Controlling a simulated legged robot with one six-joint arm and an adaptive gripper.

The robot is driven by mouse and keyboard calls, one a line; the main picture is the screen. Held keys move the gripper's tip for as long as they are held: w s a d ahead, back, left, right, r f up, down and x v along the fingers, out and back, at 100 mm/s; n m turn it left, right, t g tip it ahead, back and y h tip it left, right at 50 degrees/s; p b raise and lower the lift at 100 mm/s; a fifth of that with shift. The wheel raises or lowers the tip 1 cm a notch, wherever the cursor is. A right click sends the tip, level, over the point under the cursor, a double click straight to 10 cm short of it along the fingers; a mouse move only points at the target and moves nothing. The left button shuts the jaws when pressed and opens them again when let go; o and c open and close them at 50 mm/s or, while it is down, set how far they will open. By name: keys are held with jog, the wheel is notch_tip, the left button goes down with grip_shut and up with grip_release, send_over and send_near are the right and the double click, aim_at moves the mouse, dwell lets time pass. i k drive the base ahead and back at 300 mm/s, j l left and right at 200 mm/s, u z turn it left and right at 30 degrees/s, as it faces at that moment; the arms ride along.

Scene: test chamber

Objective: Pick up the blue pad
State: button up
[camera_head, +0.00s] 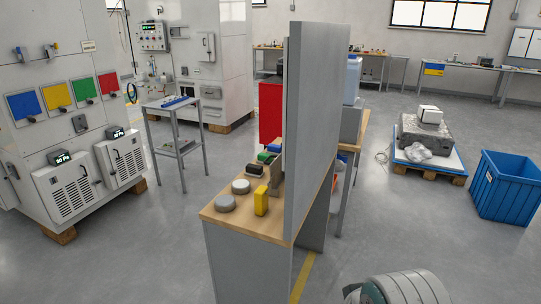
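A small blue item (275,148), which may be the blue pad, lies near the far end of the narrow wooden-topped bench (228,225). It is small in view, beside the tall grey panel and behind a green block (266,157). A blue square panel (24,104) is also on the front of the left machine. A rounded grey part of my arm shows at the bottom right, on the other side of the tall panel from the small blue item. My gripper's fingers are not in view.
The tall grey panel (315,120) stands along the bench. A yellow block (261,202), white disc (241,186), grey disc (225,203) and black block (255,169) sit on the bench. A blue bin (508,187) and loaded pallet (430,165) stand right. Floor between is clear.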

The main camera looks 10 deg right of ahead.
aim_at(274, 150)
jog(key=u, duration=1)
jog(key=z, duration=1.05)
jog(key=i+j+u, duration=0.25)
jog(key=j+u, duration=0.25)
jog(key=i+j+u, duration=0.8)
jog(key=j+u, duration=0.15)
jog(key=i+j+u, duration=0.2)
jog(key=i+u, duration=0.3)
jog(key=i+z, duration=0.45)
jog(key=i, duration=0.15)
jog(key=i+j+z, duration=0.15)
jog(key=i+z, duration=0.3)
jog(key=i, duration=0.15)
